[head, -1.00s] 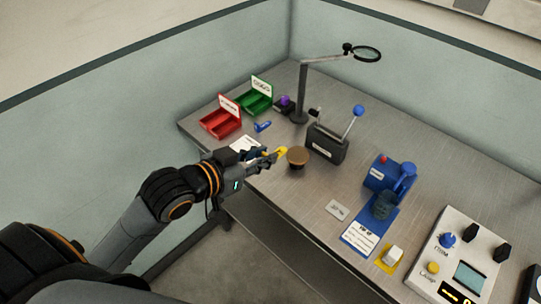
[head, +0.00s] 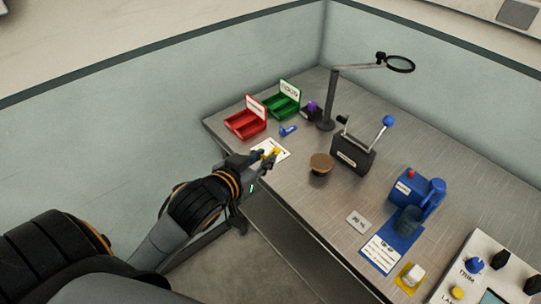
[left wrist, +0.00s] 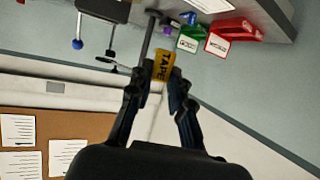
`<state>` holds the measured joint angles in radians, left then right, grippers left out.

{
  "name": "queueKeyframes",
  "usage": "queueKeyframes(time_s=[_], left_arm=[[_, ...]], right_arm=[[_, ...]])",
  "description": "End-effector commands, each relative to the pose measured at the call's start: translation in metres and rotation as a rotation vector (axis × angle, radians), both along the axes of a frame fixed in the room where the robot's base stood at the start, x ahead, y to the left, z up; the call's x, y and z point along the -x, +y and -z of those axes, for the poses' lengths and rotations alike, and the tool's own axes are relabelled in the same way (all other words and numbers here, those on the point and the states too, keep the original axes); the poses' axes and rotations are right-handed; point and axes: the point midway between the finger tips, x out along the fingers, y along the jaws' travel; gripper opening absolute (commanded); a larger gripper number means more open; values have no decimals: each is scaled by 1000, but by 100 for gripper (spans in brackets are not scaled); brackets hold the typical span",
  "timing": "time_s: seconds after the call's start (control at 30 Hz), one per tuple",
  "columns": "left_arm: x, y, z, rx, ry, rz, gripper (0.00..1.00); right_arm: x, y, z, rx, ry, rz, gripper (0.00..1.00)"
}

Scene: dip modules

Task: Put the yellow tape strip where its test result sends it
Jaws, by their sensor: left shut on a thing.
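My left gripper (head: 268,158) is shut on the yellow tape strip (head: 277,150). In the left wrist view the strip (left wrist: 164,65), marked TAPE, sticks out from between the fingertips (left wrist: 158,82). In the head view the gripper is over or in front of a white card (head: 268,144) at the table's near left edge; its height above the card is unclear. A red bin (head: 245,127) and a green bin (head: 282,106) with label plates stand at the far left; the labels are too small to read. My right gripper is not in view.
A brown round-topped thing (head: 320,160) and a black box with a blue-knobbed lever (head: 352,157) stand to the right. A small blue part (head: 289,131) lies near the bins. A magnifier post (head: 330,100) rises behind. A blue device (head: 408,190) is further right.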

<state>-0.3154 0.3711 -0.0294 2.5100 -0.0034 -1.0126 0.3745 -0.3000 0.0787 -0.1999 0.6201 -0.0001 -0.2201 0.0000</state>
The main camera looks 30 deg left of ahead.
Motion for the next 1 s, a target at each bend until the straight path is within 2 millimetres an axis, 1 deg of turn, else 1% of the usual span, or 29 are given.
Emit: queueKeyframes(time_s=[0.13,0.27,0.3,0.33,0.57,0.6,0.7,0.8,1.0], left_arm=[[-5,11,11,-1,-4,-44,2],[-20,20,21,-4,-7,-46,2],[-28,26,18,-5,-1,-47,2],[-35,30,20,-4,1,-47,2],[-82,57,45,-2,2,-47,2],[-87,59,57,-1,4,-46,2],[-99,66,74,-1,2,-44,2],[-109,71,87,-1,1,-44,2],[-117,76,99,-1,1,-43,2]], right_arm=[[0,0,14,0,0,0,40],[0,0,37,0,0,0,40],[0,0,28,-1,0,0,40],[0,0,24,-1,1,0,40],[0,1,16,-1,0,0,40],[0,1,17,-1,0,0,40],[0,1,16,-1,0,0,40],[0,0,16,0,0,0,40],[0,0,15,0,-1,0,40]])
